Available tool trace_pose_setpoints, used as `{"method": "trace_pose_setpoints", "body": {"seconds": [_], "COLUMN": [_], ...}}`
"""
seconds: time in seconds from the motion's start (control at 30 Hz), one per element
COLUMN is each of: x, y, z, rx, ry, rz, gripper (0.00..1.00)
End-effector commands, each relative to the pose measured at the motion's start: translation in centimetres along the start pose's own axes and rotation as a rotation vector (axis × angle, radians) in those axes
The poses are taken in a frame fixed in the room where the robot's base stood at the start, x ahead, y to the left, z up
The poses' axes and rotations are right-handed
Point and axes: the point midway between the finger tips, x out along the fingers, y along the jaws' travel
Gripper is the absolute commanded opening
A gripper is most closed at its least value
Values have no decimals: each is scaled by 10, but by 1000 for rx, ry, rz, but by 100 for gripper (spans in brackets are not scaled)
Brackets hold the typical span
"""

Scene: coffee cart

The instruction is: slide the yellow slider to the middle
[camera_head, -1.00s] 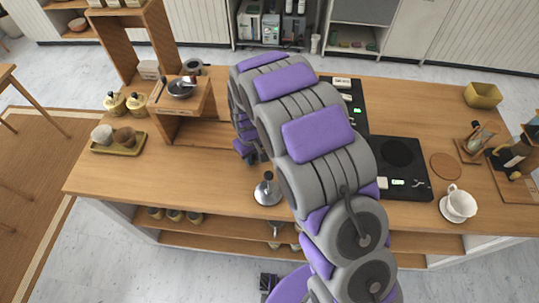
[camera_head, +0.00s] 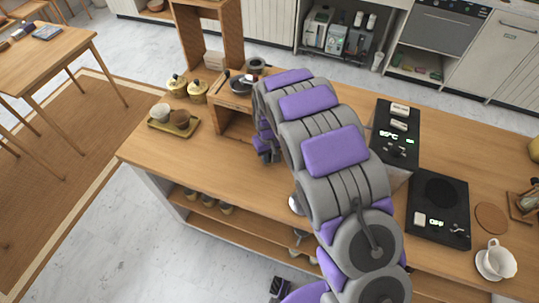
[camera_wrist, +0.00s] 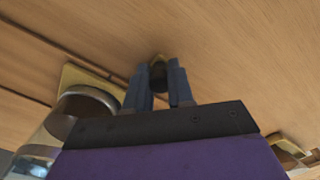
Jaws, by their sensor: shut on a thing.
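My gripper (camera_wrist: 160,78) shows in the wrist view with its two blue-grey fingers shut around a small dark knob. In the head view my arm hides the fingertips and the slider; the arm's end reaches down beside the small wooden stand (camera_head: 235,122) on the counter.
In the wrist view a metal-and-glass cylinder (camera_wrist: 85,105) stands close left of my gripper by a yellow plate (camera_wrist: 75,76).

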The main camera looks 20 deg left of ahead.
Motion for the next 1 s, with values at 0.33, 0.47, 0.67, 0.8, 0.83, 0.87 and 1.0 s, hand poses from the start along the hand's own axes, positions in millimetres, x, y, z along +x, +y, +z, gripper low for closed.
{"method": "trace_pose_setpoints", "body": {"seconds": [0.33, 0.47, 0.67, 0.8, 0.83, 0.87, 1.0], "x": [0, 0, -12, -36, -43, -50, -82], "y": [0, 0, 0, 0, 0, 0, 0], "z": [0, 0, -1, -1, -1, -1, -2], "rx": [1, 1, 1, 1, 1, 1, 1], "ry": [0, 0, 3, 2, 1, 2, 3], "rz": [0, 0, 1, 1, 1, 1, 1], "gripper": [48, 48, 48, 48, 48, 48, 48]}}
